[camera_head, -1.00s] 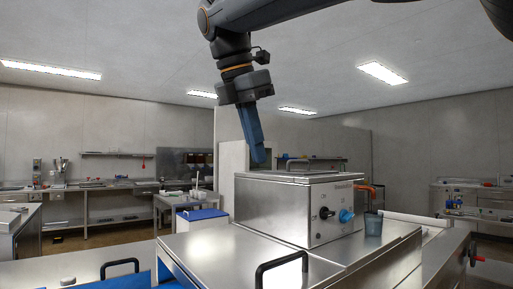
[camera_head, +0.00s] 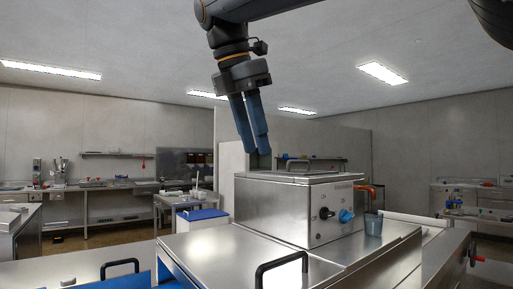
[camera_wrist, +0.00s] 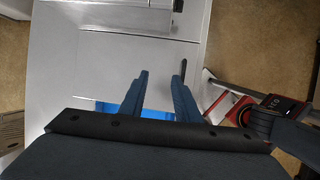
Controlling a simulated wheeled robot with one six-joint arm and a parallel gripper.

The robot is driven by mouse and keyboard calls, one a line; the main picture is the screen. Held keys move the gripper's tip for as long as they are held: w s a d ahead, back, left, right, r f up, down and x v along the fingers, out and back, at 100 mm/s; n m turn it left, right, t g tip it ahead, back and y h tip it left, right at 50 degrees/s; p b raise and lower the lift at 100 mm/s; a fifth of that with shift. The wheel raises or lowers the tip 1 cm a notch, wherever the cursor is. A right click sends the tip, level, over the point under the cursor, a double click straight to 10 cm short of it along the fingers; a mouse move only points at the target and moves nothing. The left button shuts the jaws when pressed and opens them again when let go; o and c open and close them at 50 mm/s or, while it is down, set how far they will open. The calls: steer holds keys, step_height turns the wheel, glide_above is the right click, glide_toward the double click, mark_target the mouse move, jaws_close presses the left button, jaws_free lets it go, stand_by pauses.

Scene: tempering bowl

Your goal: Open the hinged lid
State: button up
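A steel box (camera_head: 275,208) with knobs and an orange tap has a flat lid (camera_head: 300,178) with a handle (camera_head: 297,162) on top. The lid lies closed. Which cover is the hinged one I cannot tell; no hinge shows. My gripper (camera_head: 257,152) points down with its fingers apart, appearing above the box's left back corner in the head view. In the wrist view my gripper (camera_wrist: 160,75) is open and empty above a pale steel surface (camera_wrist: 95,70).
A grey cup (camera_head: 373,224) stands under the orange tap (camera_head: 366,188). A blue-topped cart (camera_head: 202,214) and workbenches are farther back. A blue surface (camera_wrist: 150,112) shows below the fingers in the wrist view. The air around my gripper is clear.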

steer(key=v, duration=0.6)
steer(key=shift+p, duration=0.3)
steer(key=shift+f, duration=0.15)
steer(key=g+y+p, duration=0.4)
steer(key=y+p, duration=0.2)
steer(key=y, duration=0.2)
glide_toward(286, 257)
steer(key=shift+n, duration=0.3)
steer(key=shift+p+x, duration=1)
steer(key=shift+x, duration=2.7)
jaws_close()
